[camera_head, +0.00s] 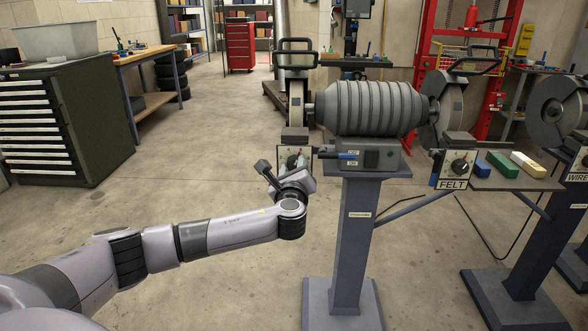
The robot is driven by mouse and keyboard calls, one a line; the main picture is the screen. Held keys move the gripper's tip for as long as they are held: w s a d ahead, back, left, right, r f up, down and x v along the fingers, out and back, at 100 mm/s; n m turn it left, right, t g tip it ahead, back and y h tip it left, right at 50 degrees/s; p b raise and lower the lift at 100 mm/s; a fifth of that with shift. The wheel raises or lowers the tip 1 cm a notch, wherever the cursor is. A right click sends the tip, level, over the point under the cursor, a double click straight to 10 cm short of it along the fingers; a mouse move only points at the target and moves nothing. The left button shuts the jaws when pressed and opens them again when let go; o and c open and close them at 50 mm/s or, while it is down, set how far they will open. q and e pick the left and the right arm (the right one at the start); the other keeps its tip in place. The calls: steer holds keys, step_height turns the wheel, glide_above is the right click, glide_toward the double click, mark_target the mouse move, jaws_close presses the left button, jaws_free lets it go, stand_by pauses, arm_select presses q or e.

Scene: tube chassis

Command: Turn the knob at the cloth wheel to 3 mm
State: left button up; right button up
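A grey polishing machine (372,108) stands on a dark pedestal, with a wheel at each end. The left-hand wheel (297,100) shows nearly edge-on; its label is not readable, while the right-hand one is marked FELT. Below the left wheel is a small control box with a knob (293,158), partly hidden by my gripper. My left gripper (277,168) is just in front and to the left of this box, a dark finger pointing up. I cannot tell whether it touches the knob or how far its fingers are apart. The knob's scale is too small to read. My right gripper is out of view.
The felt knob box (458,168) and coloured compound bars (503,165) are at the right. Another pedestal machine marked WIRE (578,178) stands at the far right. A dark drawer cabinet (95,115) and wooden bench are at the left. The floor between is clear.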

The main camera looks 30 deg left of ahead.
arm_select(q)
steer(key=shift+f+n, duration=0.1)
steer(key=shift+n, duration=0.2)
steer(key=n+b, duration=0.1)
steer(key=n, duration=0.1)
steer(key=shift+f+n, duration=0.1)
steer(key=shift+n, duration=0.2)
steer(key=n+b, duration=0.1)
steer(key=n, duration=0.3)
steer(key=shift+n, duration=0.3)
steer(key=n+b, duration=0.2)
steer(key=n, duration=0.2)
steer(key=shift+n+b, duration=0.55)
steer(key=shift+n, duration=1.15)
steer(key=o, duration=1.1)
steer(key=shift+c, duration=0.2)
steer(key=shift+r, duration=0.2)
